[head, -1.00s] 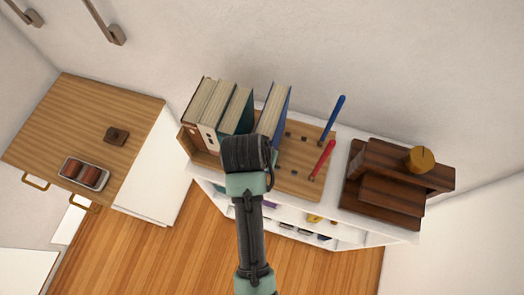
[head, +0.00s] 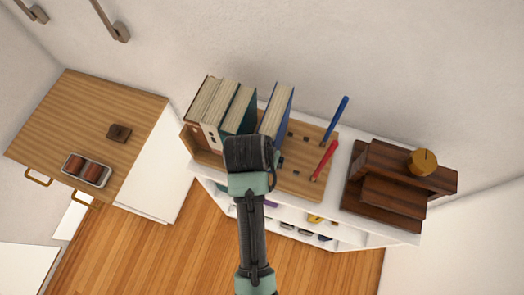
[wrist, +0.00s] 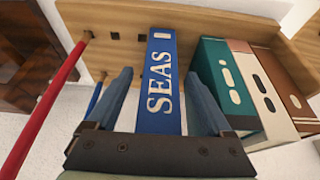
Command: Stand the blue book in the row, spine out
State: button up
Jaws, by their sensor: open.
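The blue book (head: 277,110) stands on the wooden rack (head: 309,184), pale page edges up. Its spine (wrist: 158,90), lettered SEAS, faces my wrist camera. My gripper (wrist: 158,76) is open, with one finger on each side of the spine; I cannot tell whether they touch it. In the head view my wrist hides the near end of the book. The row has a teal book (wrist: 222,82), a cream book (wrist: 262,95) and a brown book (wrist: 290,82). A narrow gap lies between the blue and teal books.
A blue peg (head: 336,118) and a red peg (head: 324,160) stick up from the rack on the blue book's other side. A dark wooden stepped object (head: 390,195) with a yellow knob stands at the right. A wooden-topped cabinet (head: 60,120) is at the left.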

jog(key=b+v, duration=0.1)
jog(key=v, duration=1.1)
jog(key=w+r+n+t, duration=0.1)
jog(key=w+r+t, duration=0.3)
jog(key=r, duration=0.5)
jog(key=w+r+t+y, duration=0.1)
jog(key=w+r+t, duration=0.35)
jog(key=r, duration=0.55)
jog(key=w+r+n+t, duration=0.1)
jog(key=w+r+t, duration=0.35)
jog(key=r, duration=0.45)
jog(key=s+r+t, duration=0.5)
jog(key=r, duration=0.7)
jog(key=s+d+r+n+t, duration=0.1)
jog(key=s+r+t, duration=0.4)
jog(key=r, duration=0.8)
jog(key=shift+s+d+r+n, duration=0.15)
jog(key=shift+d+r+n, duration=0.15)
jog(key=shift+r, duration=0.05)
